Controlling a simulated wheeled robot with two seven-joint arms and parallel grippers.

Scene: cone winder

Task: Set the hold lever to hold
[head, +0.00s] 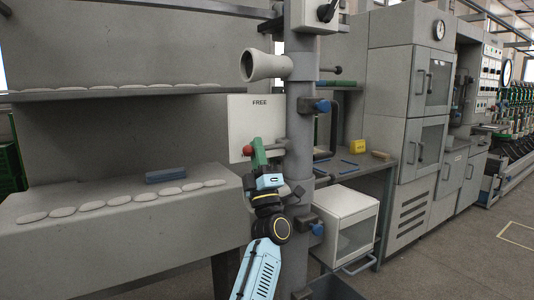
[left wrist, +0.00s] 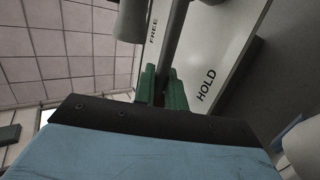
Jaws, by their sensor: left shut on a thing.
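The hold lever shows as a red knob (head: 247,150) at the left side of my left gripper (head: 258,152) in the head view. Behind it is a pale plate (head: 245,120) marked FREE near its top. In the left wrist view a dark grey lever rod (left wrist: 175,42) runs down to the green fingers of my left gripper (left wrist: 165,88), which are shut on the lever. FREE (left wrist: 153,32) and HOLD (left wrist: 206,85) both show on the plate there, with the rod between them. In the head view HOLD is hidden behind my arm. My right gripper is not in view.
A grey post (head: 300,110) with a pale horn (head: 268,65) stands right beside the plate. A shelf (head: 100,205) with several pale pieces is at left. A white box (head: 345,222) stands at lower right.

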